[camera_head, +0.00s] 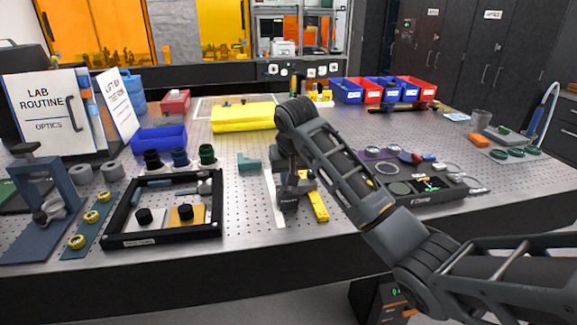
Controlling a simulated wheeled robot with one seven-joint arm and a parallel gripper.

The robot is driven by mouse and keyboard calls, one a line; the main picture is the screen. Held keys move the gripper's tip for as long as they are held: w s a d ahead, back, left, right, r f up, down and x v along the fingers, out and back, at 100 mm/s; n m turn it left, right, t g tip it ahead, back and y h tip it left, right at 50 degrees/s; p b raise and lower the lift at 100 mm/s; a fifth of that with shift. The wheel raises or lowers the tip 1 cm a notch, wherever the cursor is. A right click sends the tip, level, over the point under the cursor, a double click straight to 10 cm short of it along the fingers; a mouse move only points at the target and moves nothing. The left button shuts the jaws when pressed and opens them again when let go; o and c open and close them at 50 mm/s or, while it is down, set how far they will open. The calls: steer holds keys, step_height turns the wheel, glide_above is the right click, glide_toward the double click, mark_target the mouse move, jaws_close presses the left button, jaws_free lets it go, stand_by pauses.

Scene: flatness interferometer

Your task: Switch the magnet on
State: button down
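My arm reaches in from the lower right and bends down over the optical table (245,235). My gripper (288,203) points down at the table's front middle, close above or at a pale flat strip (271,195). Its fingers are dark and small here, so I cannot tell whether they are open or hold something. A yellow piece (318,207) lies just to its right, partly hidden by my gripper. A teal angled block (249,163) lies to its left. I cannot make out for certain which thing is the magnet or its switch.
A black frame (127,242) with knobbed plates stands left of my gripper. A black tray (437,199) of small parts lies right, partly behind my arm. A yellow block (243,117) and red and blue bins (347,92) stand further back. Bare table shows between.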

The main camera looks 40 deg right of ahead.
steer(key=shift+m, duration=0.4)
steer(key=c, duration=1.2)
jaws_free()
steer(key=shift+r, duration=0.1)
steer(key=v, duration=0.7)
steer(key=shift+a+r+b, duration=0.2)
steer(key=shift+r+b, duration=0.1)
steer(key=shift+b, duration=0.05)
steer(key=shift+s, duration=0.15)
